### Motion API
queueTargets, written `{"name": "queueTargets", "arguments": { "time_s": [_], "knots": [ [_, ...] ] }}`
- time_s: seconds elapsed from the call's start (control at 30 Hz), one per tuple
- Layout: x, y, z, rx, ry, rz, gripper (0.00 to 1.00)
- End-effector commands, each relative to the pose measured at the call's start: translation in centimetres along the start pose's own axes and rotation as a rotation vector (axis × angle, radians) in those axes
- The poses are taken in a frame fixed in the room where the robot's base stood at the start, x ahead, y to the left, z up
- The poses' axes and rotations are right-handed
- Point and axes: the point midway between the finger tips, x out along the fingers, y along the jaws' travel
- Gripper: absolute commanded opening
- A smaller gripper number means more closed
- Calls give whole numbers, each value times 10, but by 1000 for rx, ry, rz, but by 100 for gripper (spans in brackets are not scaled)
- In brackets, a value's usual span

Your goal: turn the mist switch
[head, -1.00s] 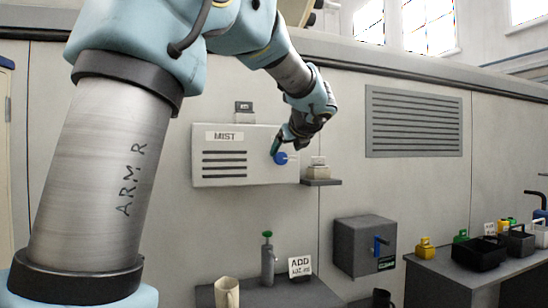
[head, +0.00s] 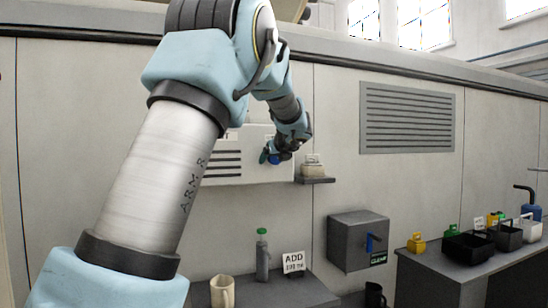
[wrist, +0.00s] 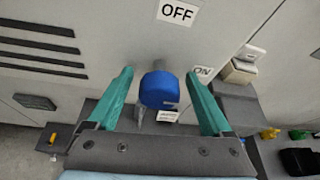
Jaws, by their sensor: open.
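The mist switch is a round blue knob (wrist: 158,90) on the front of the pale mist box (head: 240,160). In the wrist view the knob lies between my two teal fingers, with a gap showing on each side. An OFF label (wrist: 177,12) is above the knob and an ON label (wrist: 203,72) is to its right. My gripper (wrist: 158,73) is open around the knob; I cannot tell how deep the fingers reach. In the head view my gripper (head: 270,156) is at the box's right part, and my arm hides the MIST label and the box's left side.
A small shelf (head: 315,180) with a pale item is right of the box. Below are a bench (head: 280,294) with a bottle (head: 262,255), a mug (head: 222,291) and an ADD card (head: 293,263). A grey box with a blue handle (head: 370,243) is on the wall.

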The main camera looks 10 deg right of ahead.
Motion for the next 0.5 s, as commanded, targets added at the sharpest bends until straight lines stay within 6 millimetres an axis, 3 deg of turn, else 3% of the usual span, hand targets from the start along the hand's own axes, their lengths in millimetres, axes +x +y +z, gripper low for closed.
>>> {"name": "queueTargets", "arguments": {
  "time_s": [0.17, 0.5],
  "knots": [
    [0, 0, 0, 0, 0, 0, 83],
    [0, 0, 0, 0, 0, 1, 45]
  ]
}}
